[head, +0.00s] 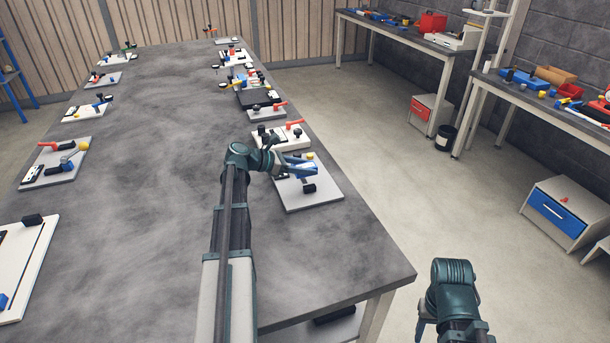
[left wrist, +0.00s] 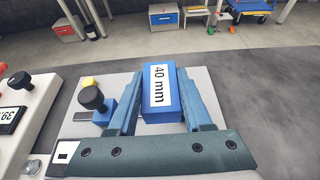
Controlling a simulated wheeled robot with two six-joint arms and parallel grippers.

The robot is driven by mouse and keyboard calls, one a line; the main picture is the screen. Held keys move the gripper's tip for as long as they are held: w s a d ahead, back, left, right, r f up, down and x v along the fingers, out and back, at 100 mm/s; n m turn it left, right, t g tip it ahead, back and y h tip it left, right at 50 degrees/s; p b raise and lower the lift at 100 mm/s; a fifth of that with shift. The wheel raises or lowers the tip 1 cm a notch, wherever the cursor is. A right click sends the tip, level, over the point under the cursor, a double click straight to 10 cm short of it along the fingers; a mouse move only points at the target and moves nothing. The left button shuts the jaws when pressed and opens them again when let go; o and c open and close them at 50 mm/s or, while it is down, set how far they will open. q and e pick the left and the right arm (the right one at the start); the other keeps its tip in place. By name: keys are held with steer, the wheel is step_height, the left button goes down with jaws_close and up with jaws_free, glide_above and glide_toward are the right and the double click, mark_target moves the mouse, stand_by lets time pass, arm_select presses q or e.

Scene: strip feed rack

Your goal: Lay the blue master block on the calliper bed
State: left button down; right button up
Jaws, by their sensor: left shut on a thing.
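The blue master block (left wrist: 162,97), with a white "40 mm" label, sits between the two blue fingers of my left gripper (left wrist: 160,88). In the head view my left gripper (head: 300,168) is over a light grey board (head: 318,200) near the table's right edge, partly hiding it. The gap between block and board is unclear. The board carries a black knob (left wrist: 91,97), a yellow knob and a small blue part. A neighbouring white board has a dark readout (left wrist: 10,120) starting "39". I cannot tell which fixture is the calliper bed. My right gripper (head: 421,326) hangs beside the table, its fingers mostly hidden.
The long grey table (head: 160,140) carries several fixture boards along both sides, with a clear middle. A board with a red handle (head: 298,123) lies just behind my left gripper. Side benches (head: 420,45) with tools and a drawer unit (head: 560,215) stand across the floor.

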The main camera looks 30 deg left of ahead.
mark_target(305, 183)
arm_select(q)
steer(key=shift+w+a, duration=0.2)
steer(key=shift+w, duration=0.1)
steer(key=f+b, duration=0.3)
steer(key=shift+w+a, duration=0.15)
steer(key=shift+w, duration=0.1)
steer(key=shift+f+b, duration=0.35)
steer(key=shift+f+b, duration=0.4)
steer(key=shift+b, duration=0.05)
steer(key=shift+f, duration=0.2)
steer(key=shift+c, duration=1.6)
jaws_free()
